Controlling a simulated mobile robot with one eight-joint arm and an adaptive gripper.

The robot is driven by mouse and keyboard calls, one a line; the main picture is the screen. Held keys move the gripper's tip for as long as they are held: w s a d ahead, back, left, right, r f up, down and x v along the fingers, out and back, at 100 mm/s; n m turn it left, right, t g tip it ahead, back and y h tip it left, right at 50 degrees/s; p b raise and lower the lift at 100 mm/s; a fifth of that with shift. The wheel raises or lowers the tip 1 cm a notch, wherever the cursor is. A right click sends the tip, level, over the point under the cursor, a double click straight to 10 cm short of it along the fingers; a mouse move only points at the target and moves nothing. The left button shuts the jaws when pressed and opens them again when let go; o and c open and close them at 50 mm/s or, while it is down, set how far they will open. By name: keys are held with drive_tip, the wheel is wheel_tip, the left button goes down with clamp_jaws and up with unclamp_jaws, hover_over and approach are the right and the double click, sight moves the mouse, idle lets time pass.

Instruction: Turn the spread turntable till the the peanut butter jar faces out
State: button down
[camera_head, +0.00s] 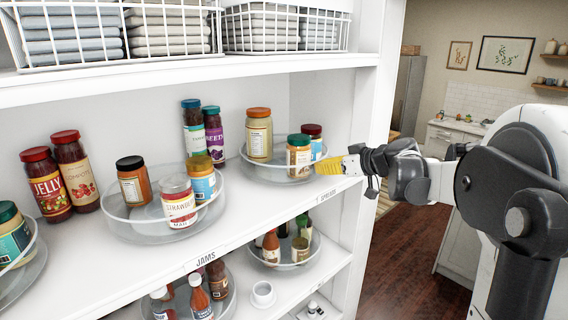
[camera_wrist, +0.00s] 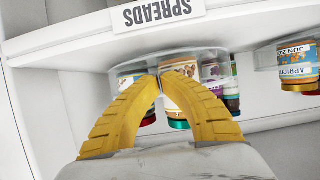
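The spread turntable (camera_head: 272,174) is a clear round tray at the right end of the middle shelf, above the SPREADS label (camera_wrist: 155,14). It holds a tall tan jar (camera_head: 259,139) with an orange lid at left, a green-lidded jar (camera_head: 299,159) with a cream label in front, and a dark-red-lidded jar (camera_head: 315,147) at right. I cannot read which is peanut butter. My gripper (camera_head: 345,166) has yellow fingers with tips together at the tray's right front rim; contact is unclear. The upside-down wrist view shows the fingertips (camera_wrist: 160,76) before the green-lidded jar (camera_wrist: 186,92), empty.
The jams turntable (camera_head: 150,232) with several jars stands to the left. Tall jars, one labelled beets (camera_head: 213,137), stand behind between the turntables. The shelf's right upright (camera_head: 372,100) is close to my gripper. Wire baskets sit above; sauce bottles stand below.

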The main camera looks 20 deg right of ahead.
drive_tip(key=shift+w+d, duration=0.15)
drive_tip(key=shift+d, duration=0.15)
drive_tip(key=shift+s+d, duration=0.4)
drive_tip(key=shift+s, duration=0.4)
drive_tip(key=shift+s+d, duration=0.35)
drive_tip(key=shift+s, duration=0.4)
drive_tip(key=shift+w, duration=0.1)
drive_tip(key=v, duration=1.2)
